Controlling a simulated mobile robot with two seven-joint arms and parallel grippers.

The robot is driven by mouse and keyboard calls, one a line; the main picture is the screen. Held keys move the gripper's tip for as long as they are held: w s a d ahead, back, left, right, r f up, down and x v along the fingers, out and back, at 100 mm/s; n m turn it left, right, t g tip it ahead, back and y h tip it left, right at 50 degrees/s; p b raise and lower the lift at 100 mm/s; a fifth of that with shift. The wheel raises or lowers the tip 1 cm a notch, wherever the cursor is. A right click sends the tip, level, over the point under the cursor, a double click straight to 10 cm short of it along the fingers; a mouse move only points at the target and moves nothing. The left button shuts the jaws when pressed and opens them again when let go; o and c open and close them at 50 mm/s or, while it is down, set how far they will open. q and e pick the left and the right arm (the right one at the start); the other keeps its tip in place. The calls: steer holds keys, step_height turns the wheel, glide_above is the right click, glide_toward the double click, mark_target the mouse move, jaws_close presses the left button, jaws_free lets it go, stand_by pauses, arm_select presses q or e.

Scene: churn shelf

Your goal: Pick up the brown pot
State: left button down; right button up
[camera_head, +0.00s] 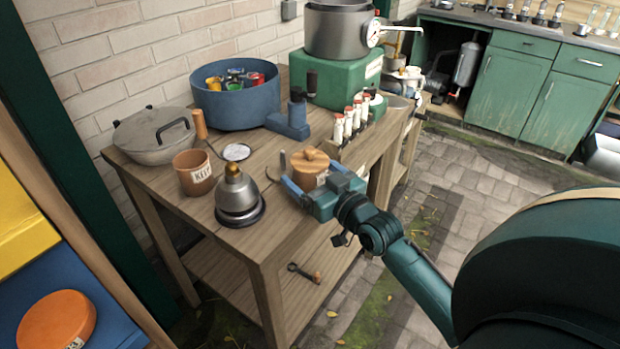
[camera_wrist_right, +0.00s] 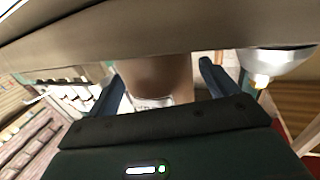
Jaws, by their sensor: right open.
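A brown pot (camera_head: 308,178) with a light wooden lid (camera_head: 310,160) and a white label stands near the front edge of the wooden workbench (camera_head: 262,232). My right gripper (camera_head: 315,178) is open, with one finger on each side of this pot. In the right wrist view the brown pot (camera_wrist_right: 158,78) with its label shows between the two dark blue fingers (camera_wrist_right: 160,88); I cannot tell if they touch it. My left gripper is not in view.
A metal bell-shaped vessel (camera_head: 238,192) stands left of my right gripper, also in the right wrist view (camera_wrist_right: 275,62). A rack of white-labelled bottles (camera_head: 345,124) stands behind it. A blue tub (camera_head: 236,103) and a lidded grey pan (camera_head: 153,135) are at the back.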

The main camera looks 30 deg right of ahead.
steer(key=shift+w+a, duration=0.15)
steer(key=shift+w, duration=1.05)
steer(key=c, duration=1.3)
steer(key=shift+o, duration=0.2)
steer(key=shift+r, duration=0.1)
